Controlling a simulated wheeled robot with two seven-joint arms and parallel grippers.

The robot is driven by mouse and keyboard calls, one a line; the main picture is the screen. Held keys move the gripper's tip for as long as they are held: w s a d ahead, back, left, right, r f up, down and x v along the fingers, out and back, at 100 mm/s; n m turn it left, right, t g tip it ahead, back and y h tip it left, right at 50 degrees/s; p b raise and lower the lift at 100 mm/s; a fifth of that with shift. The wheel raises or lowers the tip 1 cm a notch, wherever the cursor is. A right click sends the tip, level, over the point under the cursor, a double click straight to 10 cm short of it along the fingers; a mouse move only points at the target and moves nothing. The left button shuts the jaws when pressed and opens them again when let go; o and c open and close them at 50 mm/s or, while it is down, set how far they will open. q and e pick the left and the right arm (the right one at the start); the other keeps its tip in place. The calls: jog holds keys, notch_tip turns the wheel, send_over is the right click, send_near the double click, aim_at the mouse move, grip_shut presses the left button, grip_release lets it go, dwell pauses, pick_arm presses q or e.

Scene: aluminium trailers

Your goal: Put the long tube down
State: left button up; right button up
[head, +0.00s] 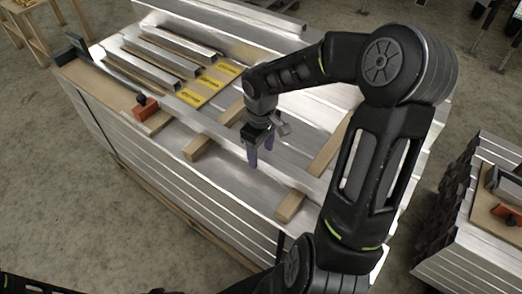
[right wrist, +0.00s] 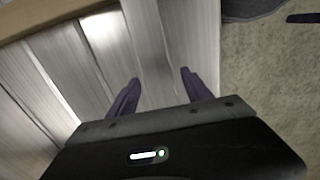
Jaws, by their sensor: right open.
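Several long silvery tubes lie side by side on the aluminium stack at the upper left of the head view. Three of them, the back tube (head: 180,35), the middle tube (head: 158,53) and the front tube (head: 138,68), end near yellow labels (head: 210,84). I cannot tell which one is the long tube. My right gripper (head: 260,155) is open and empty above the middle of the stack, to the right of the tubes and apart from them. In the right wrist view its two fingers (right wrist: 160,77) are spread with nothing between them. My left gripper is not seen.
The aluminium stack (head: 190,180) carries wooden battens (head: 292,205). An orange block (head: 146,108) sits at its left front edge, by a bar with a dark end. Another stack (head: 470,235) stands at the right. A wooden stand (head: 32,30) is at the upper left. Concrete floor lies between.

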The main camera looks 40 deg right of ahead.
aim_at(261, 153)
jog(key=shift+r+p, duration=0.45)
jog(key=shift+r, duration=0.05)
notch_tip(261, 153, up, 12)
jog(key=p, duration=0.1)
